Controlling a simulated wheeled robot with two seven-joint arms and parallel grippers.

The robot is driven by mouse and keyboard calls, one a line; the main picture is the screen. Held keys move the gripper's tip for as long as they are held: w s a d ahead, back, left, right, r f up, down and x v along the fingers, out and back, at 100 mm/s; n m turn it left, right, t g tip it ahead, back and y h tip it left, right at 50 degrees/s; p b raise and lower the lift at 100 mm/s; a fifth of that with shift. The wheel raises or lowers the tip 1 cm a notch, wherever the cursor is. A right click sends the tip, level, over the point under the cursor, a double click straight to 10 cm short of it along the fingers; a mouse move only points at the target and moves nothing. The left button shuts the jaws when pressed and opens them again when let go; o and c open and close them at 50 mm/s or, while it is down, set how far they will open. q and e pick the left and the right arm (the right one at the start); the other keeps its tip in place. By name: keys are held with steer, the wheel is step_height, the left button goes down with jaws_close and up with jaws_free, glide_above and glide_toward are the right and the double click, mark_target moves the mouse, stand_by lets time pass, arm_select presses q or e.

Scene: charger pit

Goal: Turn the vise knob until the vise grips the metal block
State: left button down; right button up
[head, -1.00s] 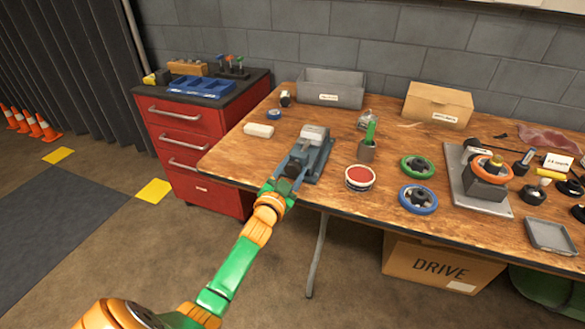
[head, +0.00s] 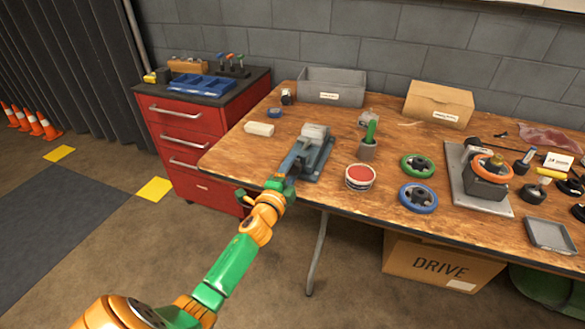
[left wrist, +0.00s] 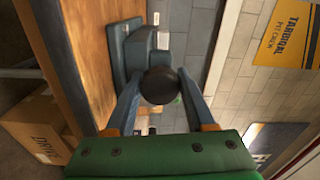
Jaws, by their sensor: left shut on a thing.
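The blue-grey vise (head: 318,160) stands at the front left edge of the wooden workbench. A light grey metal block (head: 315,132) sits at its far end in the head view; I cannot tell whether the jaws touch it. My left gripper (head: 283,172) reaches the near end of the vise. In the left wrist view its two fingers are shut on the round black vise knob (left wrist: 160,86), one on each side. The vise body (left wrist: 137,52) shows behind the knob. The knob is mostly hidden by the gripper in the head view. My right gripper is not in view.
A red drawer cabinet (head: 190,145) stands left of the bench.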

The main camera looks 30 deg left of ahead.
arm_select(q)
steer(key=m, duration=0.4)
steer(key=shift+m, duration=0.3)
steer(key=m, duration=0.3)
steer(key=shift+m, duration=0.3)
steer(key=m, duration=0.3)
steer(key=shift+m, duration=0.3)
steer(key=shift+d+m+p, duration=0.1)
steer(key=shift+m+p, duration=0.4)
steer(key=shift+m, duration=1.4)
steer(key=shift+c, duration=1.4)
jaws_free()
steer(key=shift+r, duration=0.1)
